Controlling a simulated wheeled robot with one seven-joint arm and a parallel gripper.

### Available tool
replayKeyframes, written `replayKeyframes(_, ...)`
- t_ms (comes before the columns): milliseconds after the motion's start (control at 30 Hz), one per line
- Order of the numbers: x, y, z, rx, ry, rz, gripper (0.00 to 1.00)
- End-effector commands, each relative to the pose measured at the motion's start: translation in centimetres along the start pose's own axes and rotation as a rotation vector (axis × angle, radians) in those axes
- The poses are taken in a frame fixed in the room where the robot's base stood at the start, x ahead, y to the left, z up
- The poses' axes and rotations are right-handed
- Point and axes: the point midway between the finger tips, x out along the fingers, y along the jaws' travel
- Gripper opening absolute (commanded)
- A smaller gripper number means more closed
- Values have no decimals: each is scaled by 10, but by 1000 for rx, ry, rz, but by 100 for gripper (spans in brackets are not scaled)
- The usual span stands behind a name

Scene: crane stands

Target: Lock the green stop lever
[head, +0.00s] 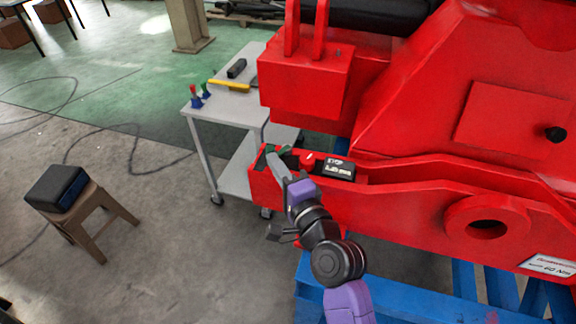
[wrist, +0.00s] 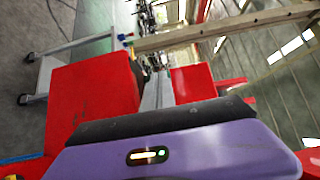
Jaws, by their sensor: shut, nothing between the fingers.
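A small green part (head: 285,149), which looks like the green stop lever, shows on the end of the red crane beam, right behind my gripper. My gripper hides much of it, so its position and whether it is locked cannot be told. My gripper (head: 272,157) is at the beam's end, beside or against the green part; I cannot tell if they touch. In the wrist view my gripper (wrist: 158,85) has its grey fingers together with nothing between them, between two red surfaces. The green lever cannot be made out there.
A red knob (head: 308,158) and a black label plate (head: 339,168) sit right of my gripper on the red beam (head: 400,195). A grey trolley (head: 228,106) with tools stands behind. A stool (head: 88,215) bears a dark box (head: 57,188). The floor between is mostly clear.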

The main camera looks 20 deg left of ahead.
Motion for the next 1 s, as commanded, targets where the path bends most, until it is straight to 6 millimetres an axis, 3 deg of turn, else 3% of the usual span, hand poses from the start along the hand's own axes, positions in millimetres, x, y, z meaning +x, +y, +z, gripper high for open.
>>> replayKeyframes(500, 24, 0, 17, 1, 0, 0, 0)
replayKeyframes(1000, 29, 0, 20, 1, -1, 0, 0)
